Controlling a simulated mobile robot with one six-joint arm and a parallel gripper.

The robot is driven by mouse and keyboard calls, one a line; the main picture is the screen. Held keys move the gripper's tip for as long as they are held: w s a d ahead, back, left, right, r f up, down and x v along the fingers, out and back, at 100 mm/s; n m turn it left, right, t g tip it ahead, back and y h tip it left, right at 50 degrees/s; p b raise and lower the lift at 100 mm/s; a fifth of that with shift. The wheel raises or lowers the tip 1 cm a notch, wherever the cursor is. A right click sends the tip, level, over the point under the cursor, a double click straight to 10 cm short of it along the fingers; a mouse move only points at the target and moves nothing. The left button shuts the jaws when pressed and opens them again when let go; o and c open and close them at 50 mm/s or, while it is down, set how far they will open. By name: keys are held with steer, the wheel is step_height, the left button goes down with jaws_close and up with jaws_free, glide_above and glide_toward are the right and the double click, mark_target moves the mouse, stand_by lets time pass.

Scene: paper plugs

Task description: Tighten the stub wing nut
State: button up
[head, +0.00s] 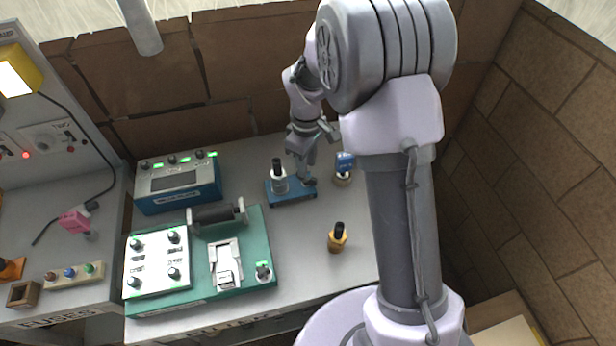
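My gripper (307,178) points down at the right end of a small blue base (291,199). Its fingertips are at a small dark piece there, which may be the stub wing nut; the fingers largely cover it. At this size I cannot tell whether the fingers are open or shut, or whether they touch it. On the left part of the same base stands a pale cylinder (280,185) with a black top. No wing shape can be made out clearly.
A blue-topped piece (345,162) stands just right of my gripper. A yellow piece with a black top (338,239) stands nearer the front. A green board (262,236) and a blue meter box (180,186) fill the left. Bench around the yellow piece is clear.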

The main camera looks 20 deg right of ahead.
mark_target(307, 179)
steer(key=shift+f+b, duration=1.2)
steer(key=shift+f, duration=0.85)
jaws_close()
